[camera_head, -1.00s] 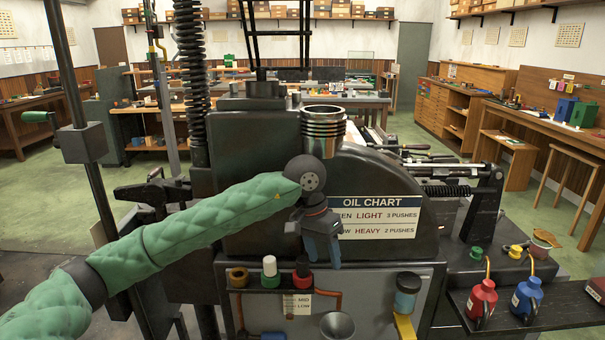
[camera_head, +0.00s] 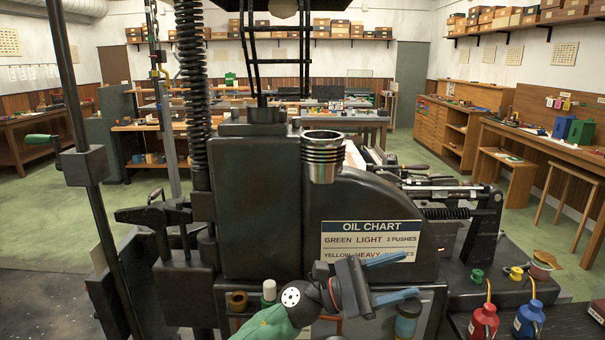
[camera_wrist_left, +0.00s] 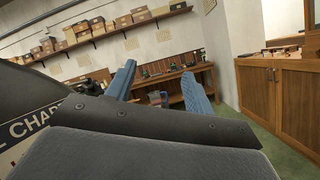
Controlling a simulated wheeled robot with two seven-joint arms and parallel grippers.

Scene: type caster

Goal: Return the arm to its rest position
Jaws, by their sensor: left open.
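My left gripper (camera_head: 391,278) is in front of the dark type caster (camera_head: 255,195), low in the head view. Its two blue fingers are spread apart and point right, with nothing between them. The green-sleeved left arm (camera_head: 268,326) comes in from the bottom edge. The gripper body overlaps the lower part of the oil chart (camera_head: 371,236) and partly hides its second line. In the left wrist view the open fingers (camera_wrist_left: 160,92) show against the far room. My right gripper is not in view.
A silver cup (camera_head: 322,158) sits on top of the caster. A red oil can (camera_head: 484,321) and a blue oil can (camera_head: 528,319) stand on the shelf at lower right. A jar with a teal lid (camera_head: 407,318) is just below the fingers. Green floor is open at left.

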